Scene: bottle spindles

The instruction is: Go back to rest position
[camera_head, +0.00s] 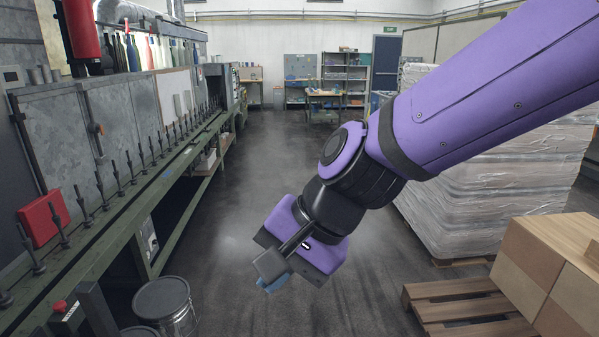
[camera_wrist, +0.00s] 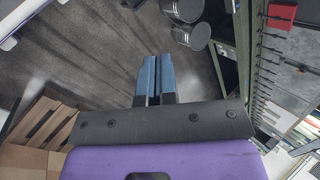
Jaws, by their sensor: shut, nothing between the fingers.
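My gripper (camera_head: 274,284) hangs from my purple arm over the open floor in the middle of the head view, pointing down. In the wrist view its two blue fingers (camera_wrist: 155,80) lie side by side, shut, with nothing between them. In the head view the fingertips are mostly hidden behind a dark grey part of my gripper.
Metal drums (camera_head: 165,305) stand at the lower left. Cardboard boxes (camera_head: 530,262), a wooden pallet (camera_head: 455,300) and wrapped stacks (camera_head: 470,205) fill the right.

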